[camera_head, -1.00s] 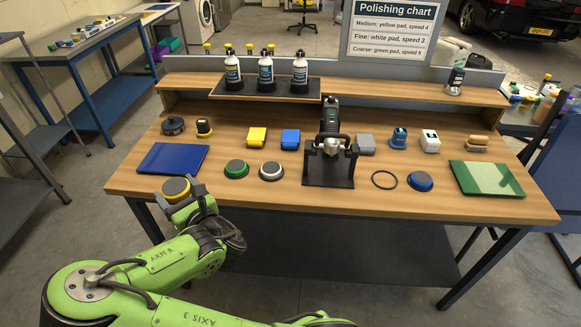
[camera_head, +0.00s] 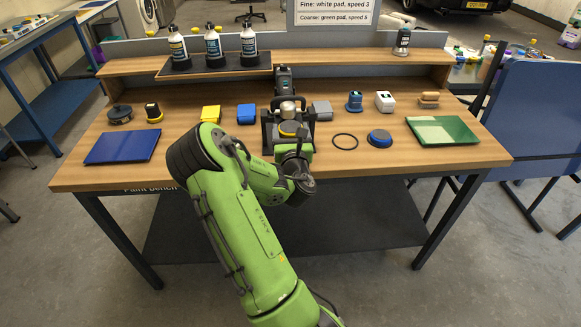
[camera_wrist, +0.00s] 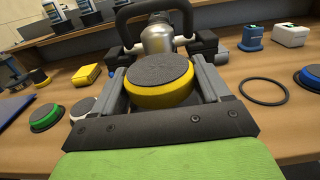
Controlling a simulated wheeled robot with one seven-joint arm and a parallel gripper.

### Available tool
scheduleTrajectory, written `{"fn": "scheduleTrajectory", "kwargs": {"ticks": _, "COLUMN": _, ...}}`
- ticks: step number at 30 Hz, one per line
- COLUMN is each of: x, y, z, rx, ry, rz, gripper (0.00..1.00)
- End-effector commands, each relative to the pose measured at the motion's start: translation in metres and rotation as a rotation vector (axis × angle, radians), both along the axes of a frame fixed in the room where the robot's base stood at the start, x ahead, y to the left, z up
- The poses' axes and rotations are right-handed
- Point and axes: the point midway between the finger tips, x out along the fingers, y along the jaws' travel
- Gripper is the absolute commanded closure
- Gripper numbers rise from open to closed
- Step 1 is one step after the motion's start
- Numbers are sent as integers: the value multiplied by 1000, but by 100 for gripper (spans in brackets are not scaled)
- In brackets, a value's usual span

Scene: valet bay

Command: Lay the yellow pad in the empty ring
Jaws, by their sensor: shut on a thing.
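The yellow pad (camera_wrist: 158,82), a round disc with a dark grey face and yellow rim, is held between the two fingers of my gripper (camera_wrist: 165,88). It also shows in the head view (camera_head: 289,129), in front of the polisher stand (camera_head: 267,138). The empty ring (camera_head: 345,141), a thin black circle, lies flat on the bench to the right of my gripper. It also shows in the wrist view (camera_wrist: 263,92), with bare wood inside it. The pad is apart from the ring.
A blue pad (camera_head: 380,138) lies just right of the ring, and a green tray (camera_head: 443,130) is beyond it. A grey block (camera_head: 322,110) stands behind the ring. In the wrist view, a green pad (camera_wrist: 44,117) and a white pad (camera_wrist: 82,108) lie left of my gripper.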

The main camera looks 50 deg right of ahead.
Motion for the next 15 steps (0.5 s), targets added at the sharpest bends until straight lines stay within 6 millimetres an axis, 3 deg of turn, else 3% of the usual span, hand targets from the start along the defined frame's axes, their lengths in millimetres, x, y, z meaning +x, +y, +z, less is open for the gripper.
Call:
{"fn": "scheduleTrajectory", "kwargs": {"ticks": 6, "x": 0, "y": 0, "z": -51, "rx": 1, "ry": -2, "rz": 0, "gripper": 51}}
{"fn": "scheduleTrajectory", "kwargs": {"ticks": 15, "x": 0, "y": 0, "z": -79, "rx": 1, "ry": -1, "rz": 1, "gripper": 51}}
